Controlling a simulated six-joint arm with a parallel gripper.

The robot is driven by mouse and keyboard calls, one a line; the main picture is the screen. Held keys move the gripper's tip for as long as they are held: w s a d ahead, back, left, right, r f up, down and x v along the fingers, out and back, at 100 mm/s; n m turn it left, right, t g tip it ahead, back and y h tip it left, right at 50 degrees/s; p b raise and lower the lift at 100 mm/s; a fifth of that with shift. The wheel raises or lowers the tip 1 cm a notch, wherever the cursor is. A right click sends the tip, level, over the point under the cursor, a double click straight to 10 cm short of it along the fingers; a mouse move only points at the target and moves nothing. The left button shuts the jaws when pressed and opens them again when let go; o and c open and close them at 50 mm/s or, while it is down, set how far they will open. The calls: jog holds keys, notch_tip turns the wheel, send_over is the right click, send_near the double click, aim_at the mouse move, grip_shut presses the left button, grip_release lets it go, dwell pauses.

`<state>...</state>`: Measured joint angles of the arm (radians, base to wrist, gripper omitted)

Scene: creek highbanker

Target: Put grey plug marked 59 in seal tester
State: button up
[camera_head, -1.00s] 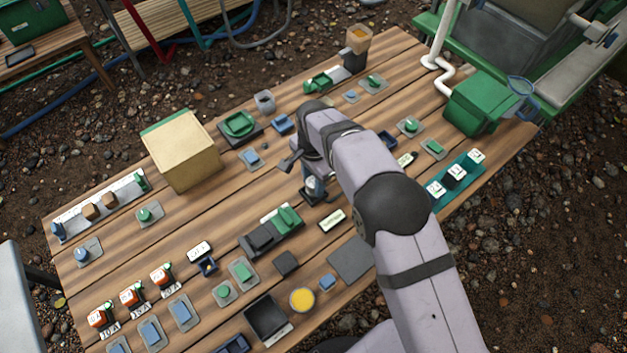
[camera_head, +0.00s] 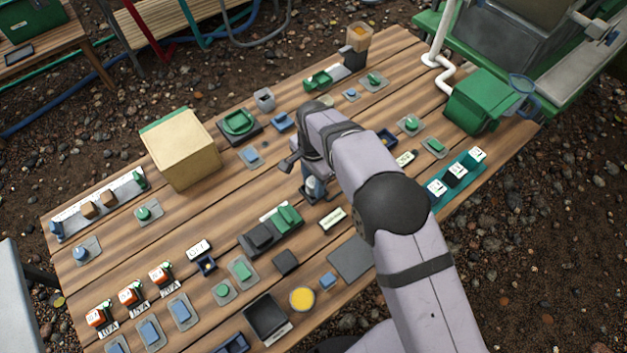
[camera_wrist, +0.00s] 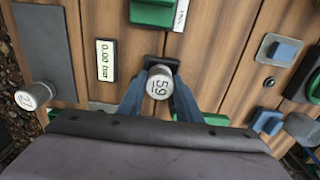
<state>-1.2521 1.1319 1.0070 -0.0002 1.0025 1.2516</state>
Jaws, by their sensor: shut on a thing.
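The grey plug marked 59 (camera_wrist: 160,82) is upright between the two blue fingers of my gripper (camera_wrist: 160,100) in the wrist view, and the fingers are shut on it. A dark socket-like block (camera_wrist: 153,63) shows right behind the plug. A display reading 0.00 bar (camera_wrist: 107,60) lies beside it, so this looks like the seal tester. I cannot tell whether the plug's lower end is inside the block. In the head view my gripper (camera_head: 313,188) is low over the table, left of the forearm, near the display (camera_head: 332,219).
Another grey plug, marked 21 (camera_wrist: 33,95), stands near the dark pad (camera_wrist: 45,50). The green and black device (camera_head: 271,231) is close by. A cardboard-coloured box (camera_head: 181,150) and several small blue and green parts crowd the wooden table.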

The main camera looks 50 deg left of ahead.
jog(key=shift+f, duration=0.2)
jog(key=o, duration=1.2)
jog(key=shift+c, duration=0.2)
jog(key=shift+r+p, duration=2.4)
jog(key=shift+r, duration=1.35)
